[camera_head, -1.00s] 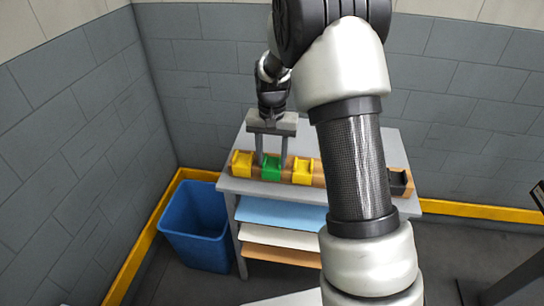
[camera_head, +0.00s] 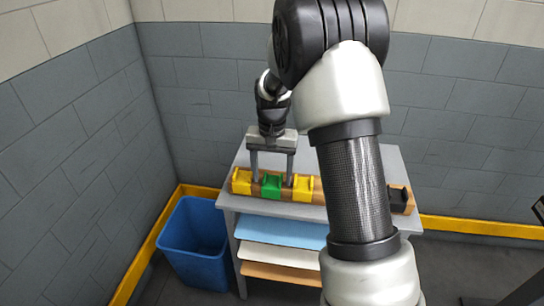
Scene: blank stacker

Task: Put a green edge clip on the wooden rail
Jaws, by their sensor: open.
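The wooden rail (camera_head: 317,190) lies along the top of a grey table. A green edge clip (camera_head: 271,186) sits on the rail between two yellow clips, the left one (camera_head: 242,181) and the right one (camera_head: 303,187). A black clip (camera_head: 398,198) sits near the rail's right end. My gripper (camera_head: 272,182) points down at the green clip with its fingers apart, one on each side of it. I cannot tell whether the fingers touch the clip. My arm hides part of the rail.
The grey table (camera_head: 226,202) has shelves below with a blue sheet (camera_head: 283,230), a white sheet (camera_head: 283,254) and a brown sheet (camera_head: 280,274). A blue bin (camera_head: 195,240) stands on the floor to the left. Grey walls close off the back and left.

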